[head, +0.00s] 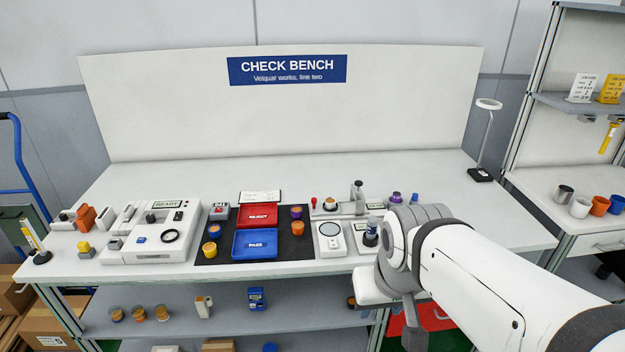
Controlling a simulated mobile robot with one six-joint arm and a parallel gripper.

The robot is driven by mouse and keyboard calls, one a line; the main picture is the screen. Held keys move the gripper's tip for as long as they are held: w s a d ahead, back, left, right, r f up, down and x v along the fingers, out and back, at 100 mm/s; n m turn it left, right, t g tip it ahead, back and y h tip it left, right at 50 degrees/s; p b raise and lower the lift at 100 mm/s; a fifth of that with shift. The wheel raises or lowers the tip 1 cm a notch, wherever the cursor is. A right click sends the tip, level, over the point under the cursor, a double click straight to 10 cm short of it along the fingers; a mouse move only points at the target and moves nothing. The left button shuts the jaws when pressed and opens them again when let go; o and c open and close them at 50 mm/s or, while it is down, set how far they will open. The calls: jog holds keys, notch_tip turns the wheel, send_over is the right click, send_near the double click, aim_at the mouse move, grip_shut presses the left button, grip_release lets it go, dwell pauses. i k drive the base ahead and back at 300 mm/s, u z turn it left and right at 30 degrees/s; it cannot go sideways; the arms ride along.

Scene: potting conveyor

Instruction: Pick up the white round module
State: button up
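I cannot pick out a plainly white round module. A small round piece, pale with orange (331,203), sits at the left end of the press fixture on the bench and is too small to tell. Other small round modules show at the dark mat: a purple one (296,211), an orange one (298,228) and a yellow one (209,248). My arm reaches in from the lower right. Its grey end, seemingly my gripper (413,328), hangs low before the bench's front edge, apart from these modules. Its fingers cannot be made out.
The bench (160,178) carries a white test device (155,250), red tray (258,216), blue tray (255,243), white round-dial unit (331,250) and lamp (480,174). The lower shelf (225,322) holds several round pieces. Cups stand on the right table (545,195). My arm hides the bench's front right.

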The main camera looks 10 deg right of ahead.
aim_at(330, 202)
jog(key=i, duration=0.85)
jog(key=u, duration=1.35)
jog(key=k, duration=0.9)
jog(key=z, duration=0.95)
jog(key=i, duration=1)
jog(key=z, duration=0.05)
